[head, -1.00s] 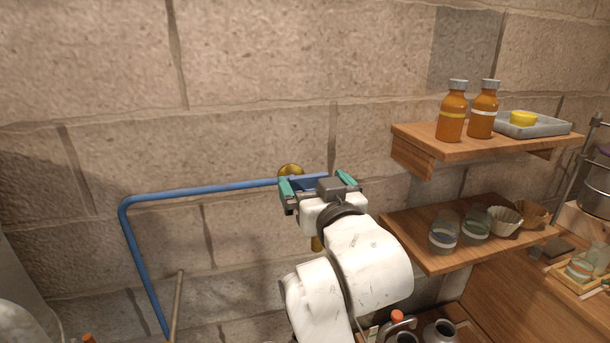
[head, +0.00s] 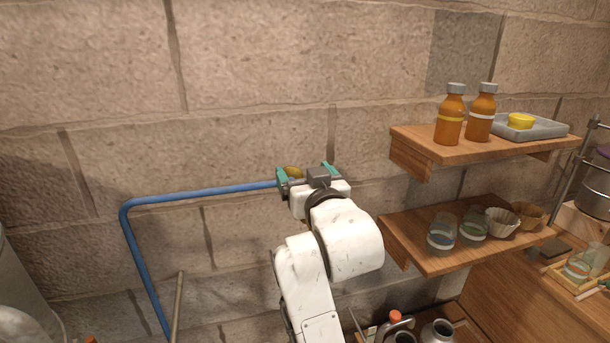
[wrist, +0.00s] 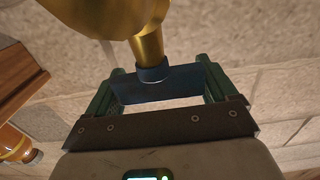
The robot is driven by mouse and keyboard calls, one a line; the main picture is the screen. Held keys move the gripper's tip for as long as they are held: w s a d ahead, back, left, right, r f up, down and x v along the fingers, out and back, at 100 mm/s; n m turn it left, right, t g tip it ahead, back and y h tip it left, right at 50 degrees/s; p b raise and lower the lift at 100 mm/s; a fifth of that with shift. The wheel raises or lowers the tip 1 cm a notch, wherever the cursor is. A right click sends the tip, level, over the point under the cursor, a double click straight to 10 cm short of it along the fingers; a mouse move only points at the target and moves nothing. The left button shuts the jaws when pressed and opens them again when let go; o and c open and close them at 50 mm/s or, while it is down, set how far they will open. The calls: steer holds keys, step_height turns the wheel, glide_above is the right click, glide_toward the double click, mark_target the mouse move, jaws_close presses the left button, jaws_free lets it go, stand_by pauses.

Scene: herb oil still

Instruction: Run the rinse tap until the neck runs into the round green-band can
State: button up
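The brass tap (wrist: 150,45) is on the stone wall; in the head view only a bit of its brass (head: 293,171) shows behind my gripper (head: 306,174). Its flat blue lever (wrist: 158,84) lies across the gap between my green fingers (wrist: 160,90) in the wrist view. The fingers stand wide apart, and whether both touch the lever is unclear. In the head view the gripper hides the lever. A grey metal can (head: 438,332) stands at the bottom edge, cut off. I cannot make out a green band on it. Water flow is not visible.
A blue pipe (head: 200,193) runs along the wall to the tap. Right of my arm are an upper shelf (head: 412,139) with orange bottles (head: 449,118) and a lower shelf (head: 420,262) with banded glass jars (head: 441,234). A curved metal spout (head: 398,325) rises below.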

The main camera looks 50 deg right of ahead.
steer(key=c, duration=0.4)
steer(key=shift+o, duration=0.2)
